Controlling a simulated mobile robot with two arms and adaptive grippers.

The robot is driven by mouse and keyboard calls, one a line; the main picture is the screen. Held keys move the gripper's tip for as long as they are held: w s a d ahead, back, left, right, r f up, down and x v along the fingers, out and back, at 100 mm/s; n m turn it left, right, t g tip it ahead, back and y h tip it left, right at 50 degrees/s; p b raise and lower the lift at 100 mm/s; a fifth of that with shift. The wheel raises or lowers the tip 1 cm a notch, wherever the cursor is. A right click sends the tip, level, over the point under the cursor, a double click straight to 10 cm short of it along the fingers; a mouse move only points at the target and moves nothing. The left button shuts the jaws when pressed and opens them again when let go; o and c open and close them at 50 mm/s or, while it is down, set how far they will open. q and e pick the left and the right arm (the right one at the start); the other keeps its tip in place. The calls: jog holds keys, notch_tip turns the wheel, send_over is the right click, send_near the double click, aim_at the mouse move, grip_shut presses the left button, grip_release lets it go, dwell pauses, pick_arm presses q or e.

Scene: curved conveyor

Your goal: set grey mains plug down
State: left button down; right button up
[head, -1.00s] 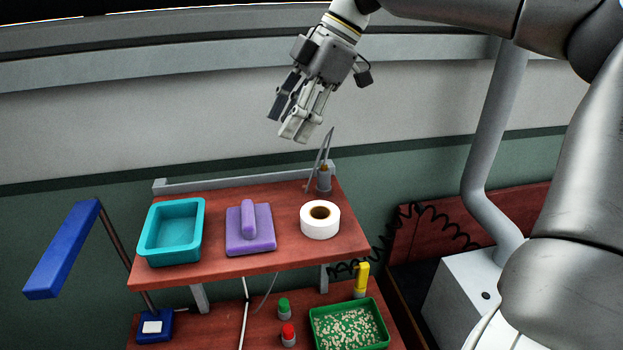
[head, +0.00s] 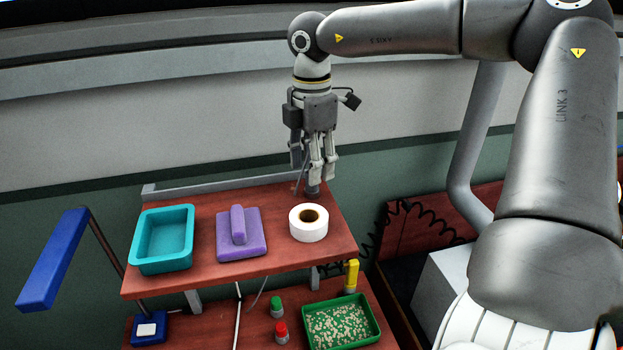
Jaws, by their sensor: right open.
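My right gripper (head: 315,170) points straight down over the back right of the upper shelf, its fingers apart. A small grey item (head: 312,189) stands on the shelf directly below and behind the fingers in this view. Its upper part, with thin upright prongs, is mostly hidden by the fingers, so I cannot tell whether they touch. I cannot pick out a grey mains plug for certain, and none shows between the fingers. My left gripper is not in view.
The upper shelf (head: 190,282) holds a teal tray (head: 137,250), a purple block with a handle (head: 252,240) and a white tape roll (head: 309,231). Below are a green tray of pellets (head: 374,343), red and green capped items and a yellow one. A blue lamp (head: 52,260) stands left.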

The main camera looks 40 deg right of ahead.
jog(key=shift+d+f+p, duration=0.15)
jog(key=shift+f+p, duration=0.5)
jog(key=shift+f, duration=1.1)
jog(key=shift+c, duration=0.4)
jog(key=shift+c, duration=1.1)
grip_shut()
jog(key=shift+r, duration=0.1)
